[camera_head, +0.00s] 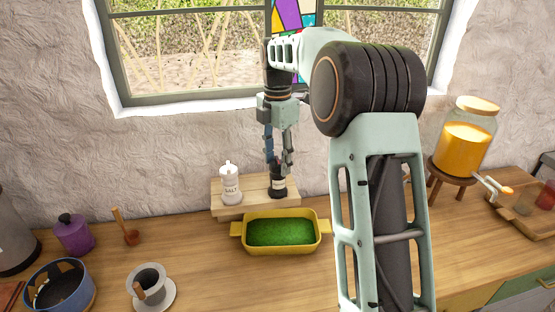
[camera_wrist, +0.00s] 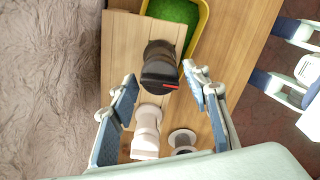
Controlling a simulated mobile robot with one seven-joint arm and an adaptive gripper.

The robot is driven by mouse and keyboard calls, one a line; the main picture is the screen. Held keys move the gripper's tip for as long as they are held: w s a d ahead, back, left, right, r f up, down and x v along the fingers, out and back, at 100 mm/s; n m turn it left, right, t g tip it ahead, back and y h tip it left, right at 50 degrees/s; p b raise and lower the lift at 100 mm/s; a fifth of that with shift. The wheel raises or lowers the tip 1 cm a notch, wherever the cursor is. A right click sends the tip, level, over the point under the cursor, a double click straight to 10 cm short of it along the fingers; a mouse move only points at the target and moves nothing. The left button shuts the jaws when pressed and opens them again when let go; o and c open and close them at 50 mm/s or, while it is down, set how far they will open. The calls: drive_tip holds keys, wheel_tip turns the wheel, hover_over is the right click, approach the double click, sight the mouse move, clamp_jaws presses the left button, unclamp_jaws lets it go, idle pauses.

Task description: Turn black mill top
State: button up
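The black mill (camera_head: 278,184) stands upright on a wooden board (camera_head: 256,205) below the window. In the wrist view the black mill (camera_wrist: 160,62) shows a dark top with a red mark on its near edge. My gripper (camera_head: 279,160) points down right over the black mill. In the wrist view the two fingers of my gripper (camera_wrist: 159,80) are spread apart, with the mill top in line with the gap between them and no visible contact. How far the fingertips reach down beside the top is hard to tell. A white salt mill (camera_head: 230,186) stands left of it.
A yellow dish (camera_head: 281,247) with green contents sits just in front of the board. A juice dispenser (camera_head: 464,140) stands on a stool at right. A purple pot (camera_head: 73,234) and a white dripper (camera_head: 148,285) are at left. The wall is close behind.

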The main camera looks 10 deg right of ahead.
drive_tip(key=c, duration=0.9)
drive_tip(key=shift+o, duration=0.2)
drive_tip(key=shift+m+p, duration=0.3)
drive_tip(key=shift+m, duration=0.1)
drive_tip(key=shift+r+m+p, duration=0.1)
drive_tip(key=shift+m+p, duration=0.5)
drive_tip(key=shift+m, duration=0.4)
drive_tip(key=m+p, duration=0.1)
drive_tip(key=m, duration=0.2)
drive_tip(key=shift+m+p, duration=0.3)
drive_tip(key=m+p, duration=0.1)
drive_tip(key=m, duration=0.4)
drive_tip(key=m+p, duration=0.1)
drive_tip(key=m, duration=0.5)
drive_tip(key=shift+w+m, duration=0.1)
drive_tip(key=shift+m, duration=0.3)
